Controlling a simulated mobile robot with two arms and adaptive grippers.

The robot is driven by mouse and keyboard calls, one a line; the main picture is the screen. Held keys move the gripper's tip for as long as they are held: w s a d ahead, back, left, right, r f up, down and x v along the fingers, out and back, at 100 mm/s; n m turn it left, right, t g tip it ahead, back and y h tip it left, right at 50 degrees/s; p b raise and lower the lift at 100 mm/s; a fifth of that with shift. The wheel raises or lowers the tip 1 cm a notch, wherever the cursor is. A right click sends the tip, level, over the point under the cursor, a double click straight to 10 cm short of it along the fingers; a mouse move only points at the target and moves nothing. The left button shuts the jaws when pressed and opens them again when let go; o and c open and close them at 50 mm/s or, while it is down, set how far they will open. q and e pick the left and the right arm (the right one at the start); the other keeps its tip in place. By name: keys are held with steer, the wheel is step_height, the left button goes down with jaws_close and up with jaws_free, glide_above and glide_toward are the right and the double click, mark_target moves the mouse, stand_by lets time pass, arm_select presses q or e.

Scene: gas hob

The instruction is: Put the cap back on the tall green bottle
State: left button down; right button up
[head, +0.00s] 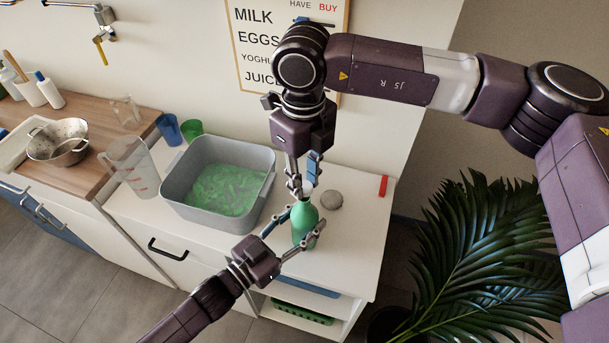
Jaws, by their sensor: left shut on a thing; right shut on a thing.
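The tall green bottle (304,222) stands upright on the white counter near its front edge. My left gripper (299,224) comes in from the lower left and is shut around the bottle's body, one finger on each side. My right gripper (304,187) points down from above and is shut on a small pale cap (306,187). The cap is right at the top of the bottle's neck. The fingers partly hide the cap and neck, so I cannot tell whether they touch or how the cap is seated.
A grey basin (173,187) with green contents stands left of the bottle. A measuring jug (133,168), a blue cup (169,130) and a green cup (192,129) are farther left. A plant (485,250) stands beyond the counter's right edge.

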steer(key=shift+f, duration=0.2)
stand_by(0.4)
steer(key=shift+f, duration=0.8)
steer(key=shift+f, duration=0.6)
